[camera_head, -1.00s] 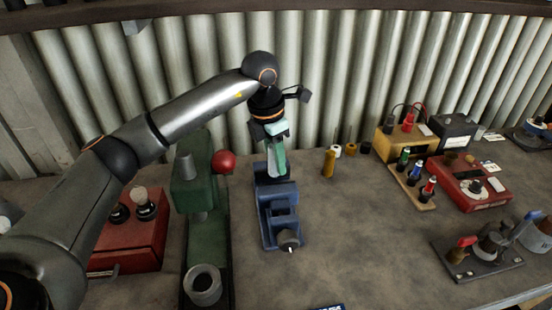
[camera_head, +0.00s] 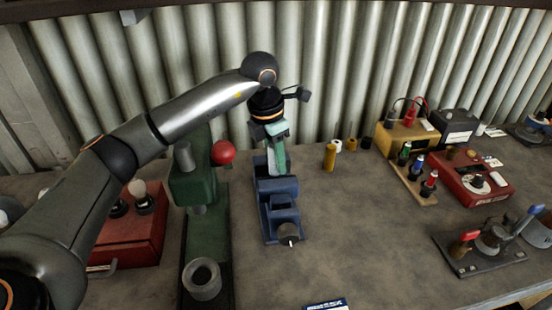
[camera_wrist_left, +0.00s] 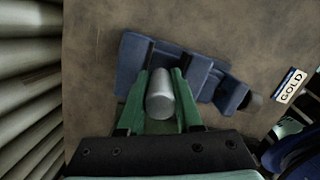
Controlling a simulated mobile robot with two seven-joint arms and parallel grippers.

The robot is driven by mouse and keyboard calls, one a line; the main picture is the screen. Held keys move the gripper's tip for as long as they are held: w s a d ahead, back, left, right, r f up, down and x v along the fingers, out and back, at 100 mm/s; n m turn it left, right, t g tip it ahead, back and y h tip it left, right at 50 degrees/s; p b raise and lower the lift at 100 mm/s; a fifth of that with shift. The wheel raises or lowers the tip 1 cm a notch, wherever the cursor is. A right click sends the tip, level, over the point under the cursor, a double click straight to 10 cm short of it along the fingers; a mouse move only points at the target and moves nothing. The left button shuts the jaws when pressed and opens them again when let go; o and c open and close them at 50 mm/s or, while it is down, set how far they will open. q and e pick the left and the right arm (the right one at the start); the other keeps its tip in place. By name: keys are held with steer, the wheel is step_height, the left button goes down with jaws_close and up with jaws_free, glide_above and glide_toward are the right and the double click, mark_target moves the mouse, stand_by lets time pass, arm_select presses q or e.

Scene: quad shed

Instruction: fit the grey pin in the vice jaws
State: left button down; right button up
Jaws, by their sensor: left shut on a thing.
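The blue vice (camera_head: 282,205) stands on the bench in the middle of the head view, its handle end towards me. My left gripper (camera_head: 277,170), with green fingers, points down over the far end of the vice. In the left wrist view the fingers (camera_wrist_left: 160,98) are shut on the grey pin (camera_wrist_left: 160,92), a smooth cylinder with its round end facing the camera. The vice (camera_wrist_left: 136,65) lies just beyond the fingertips. The pin's lower end is hidden, so I cannot tell whether it is between the jaws. My right gripper is not in view.
A green press (camera_head: 200,187) with a red ball stands close left of the vice. A brass-coloured cylinder (camera_head: 329,157) stands to the right. Red and yellow boxes and a dark stand (camera_head: 480,252) sit further right. A GOLD label (camera_wrist_left: 289,86) lies near the vice. The front right of the bench is mostly clear.

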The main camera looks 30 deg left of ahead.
arm_select(q)
steer(key=shift+s+d+f, duration=0.1)
steer(key=shift+s+f, duration=0.1)
steer(key=shift+f, duration=0.3)
steer(key=c, duration=0.5)
jaws_free()
steer(key=c, duration=0.4)
steer(key=shift+o, duration=1.5)
steer(key=shift+w+r+p, duration=0.2)
steer(key=shift+r+p, duration=0.75)
steer(key=shift+r, duration=0.3)
steer(key=shift+r+p, duration=1.7)
steer(key=shift+r, duration=0.75)
steer(key=shift+f, duration=0.1)
